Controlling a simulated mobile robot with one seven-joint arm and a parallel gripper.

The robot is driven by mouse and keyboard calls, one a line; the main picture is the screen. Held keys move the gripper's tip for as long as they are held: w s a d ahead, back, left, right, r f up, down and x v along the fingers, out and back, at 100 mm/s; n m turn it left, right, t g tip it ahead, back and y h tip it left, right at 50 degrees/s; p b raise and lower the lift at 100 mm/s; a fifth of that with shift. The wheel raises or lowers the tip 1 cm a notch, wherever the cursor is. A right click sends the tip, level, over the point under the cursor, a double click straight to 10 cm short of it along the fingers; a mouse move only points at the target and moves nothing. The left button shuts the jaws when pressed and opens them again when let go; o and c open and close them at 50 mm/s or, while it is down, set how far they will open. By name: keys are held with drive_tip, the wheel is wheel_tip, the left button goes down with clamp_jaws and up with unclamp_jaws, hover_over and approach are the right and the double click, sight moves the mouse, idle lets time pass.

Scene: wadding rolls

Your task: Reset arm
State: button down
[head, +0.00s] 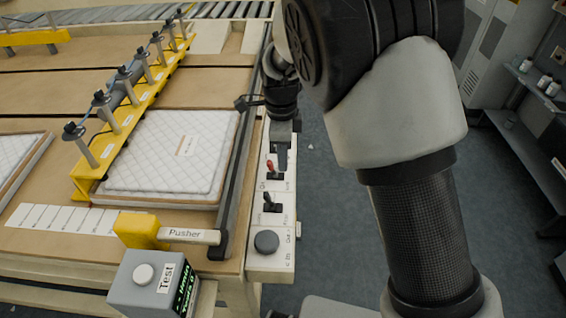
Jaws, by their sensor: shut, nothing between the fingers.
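My arm reaches in from the top right of the head view, large in front. My gripper (281,158) points down over the narrow white control panel (284,262) at the table's right edge. Its fingers are shut, with nothing seen between them. Their tips are close to a red-tipped lever switch (270,168); I cannot tell whether they touch it. A black lever switch (270,203) is nearer on the panel, with a dark round knob (266,241) in front of it. My arm hides the panel's far end.
White quilted wadding (180,150) lies beside a yellow beam (112,135) carrying several posts. A dark rail (235,190) runs along its right. A bar labelled Pusher (188,236) and a grey Test box (150,283) are in front. Open floor (330,220) lies right of the panel; shelves (530,130) stand beyond.

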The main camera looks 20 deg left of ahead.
idle(0.3)
drive_tip(key=d+r+n+t+y+p, duration=0.1)
drive_tip(key=d+r+n+p, duration=0.15)
drive_tip(key=d+r, duration=0.75)
drive_tip(key=s+d+r+n+t+p, duration=0.1)
drive_tip(key=s+d+r+n+t, duration=0.1)
drive_tip(key=s+d+r+n, duration=0.4)
drive_tip(key=s+d+r+n+t+p, duration=0.1)
drive_tip(key=s+d+r+n+t, duration=0.1)
drive_tip(key=s+d+r+n, duration=0.5)
drive_tip(key=shift+s+d+r+t+h, duration=0.35)
drive_tip(key=shift+s+d+r, duration=0.4)
drive_tip(key=shift+s+d, duration=2.35)
drive_tip(key=shift+w+d, duration=0.25)
